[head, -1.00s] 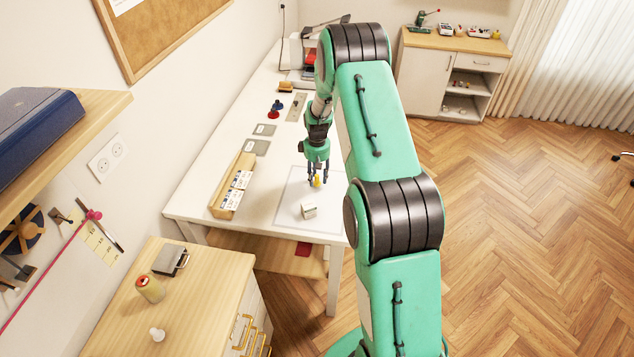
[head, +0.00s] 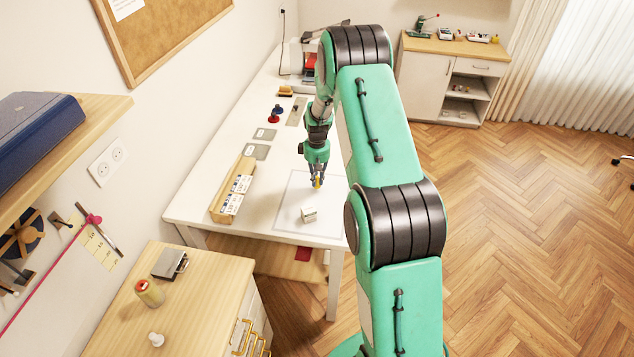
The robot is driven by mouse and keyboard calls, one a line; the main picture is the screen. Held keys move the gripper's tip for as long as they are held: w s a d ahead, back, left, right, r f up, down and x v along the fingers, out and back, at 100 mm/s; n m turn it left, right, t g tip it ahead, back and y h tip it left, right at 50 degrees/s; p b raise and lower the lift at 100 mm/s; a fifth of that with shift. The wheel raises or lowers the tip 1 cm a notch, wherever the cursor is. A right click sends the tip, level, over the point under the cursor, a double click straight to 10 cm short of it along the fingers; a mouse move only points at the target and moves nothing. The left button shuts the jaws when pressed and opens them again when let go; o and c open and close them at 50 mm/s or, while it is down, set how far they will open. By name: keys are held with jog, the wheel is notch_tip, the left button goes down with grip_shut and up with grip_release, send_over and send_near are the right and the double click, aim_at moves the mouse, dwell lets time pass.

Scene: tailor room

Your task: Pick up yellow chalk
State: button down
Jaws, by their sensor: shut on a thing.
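The yellow chalk (head: 317,184) is a small yellow piece over the pale mat on the white table in the head view. My gripper (head: 317,182) points down and is shut on the chalk, with its fingers on either side of it. The fingers hide part of the chalk. I cannot tell whether the chalk touches the mat or is just above it.
A small white block (head: 309,214) sits on the pale mat (head: 290,222) in front of my gripper. A long wooden box (head: 221,205) with cards stands to the left. Grey squares (head: 257,152) and red and blue items (head: 275,116) lie farther back on the white table (head: 207,173).

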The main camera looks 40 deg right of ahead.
aim_at(317, 177)
notch_tip(317, 177, up, 9)
jog(key=shift+f, duration=0.15)
